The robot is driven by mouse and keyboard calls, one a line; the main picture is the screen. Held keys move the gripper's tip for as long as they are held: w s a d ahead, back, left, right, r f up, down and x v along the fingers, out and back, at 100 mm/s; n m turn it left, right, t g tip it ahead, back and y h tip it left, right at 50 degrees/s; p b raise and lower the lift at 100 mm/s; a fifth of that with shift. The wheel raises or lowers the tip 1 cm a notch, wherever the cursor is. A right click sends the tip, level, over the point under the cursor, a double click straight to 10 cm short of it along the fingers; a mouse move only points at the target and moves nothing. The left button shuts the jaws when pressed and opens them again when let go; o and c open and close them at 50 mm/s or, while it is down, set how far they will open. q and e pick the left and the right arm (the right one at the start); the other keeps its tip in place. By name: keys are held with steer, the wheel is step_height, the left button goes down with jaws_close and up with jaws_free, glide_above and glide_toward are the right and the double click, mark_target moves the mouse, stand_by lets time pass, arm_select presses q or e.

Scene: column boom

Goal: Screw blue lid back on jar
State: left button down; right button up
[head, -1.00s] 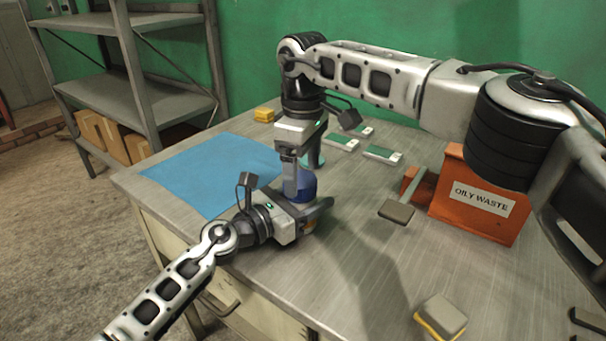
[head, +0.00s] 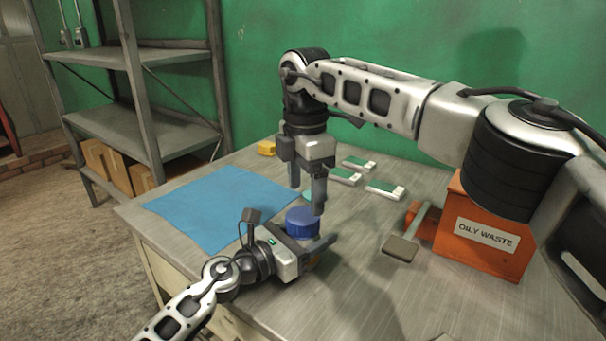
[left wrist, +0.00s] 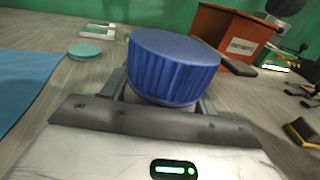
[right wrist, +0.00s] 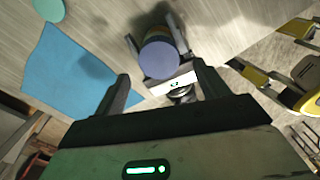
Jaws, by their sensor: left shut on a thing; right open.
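The blue lid (head: 302,222) sits on top of the jar, and its ribbed side fills the middle of the left wrist view (left wrist: 172,68). The jar is mostly hidden under the lid and between the fingers; a yellowish strip of it (right wrist: 161,34) shows in the right wrist view. My left gripper (head: 318,251) is shut on the jar, low and from the side. My right gripper (head: 306,198) points down just above the lid, open, with its fingers apart and clear of the lid. How tightly the lid sits cannot be told.
A blue mat (head: 215,205) lies left of the jar. A teal disc (left wrist: 84,49) and several green-and-white pieces (head: 384,190) lie behind it. A yellow block (head: 266,149) is at the back.

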mark_target(303, 215)
steer(key=n, duration=0.8)
steer(key=shift+a+r, duration=0.1)
steer(key=shift+r, duration=0.25)
steer(key=n, duration=0.7)
steer(key=shift+r, duration=0.3)
steer(key=n, duration=0.7)
steer(key=shift+a+r+n, duration=0.1)
steer(key=shift+r+n, duration=0.2)
steer(key=n, duration=0.5)
steer(key=shift+r+n, duration=0.2)
steer(key=shift+n, duration=0.2)
steer(key=shift+f, duration=4.05)
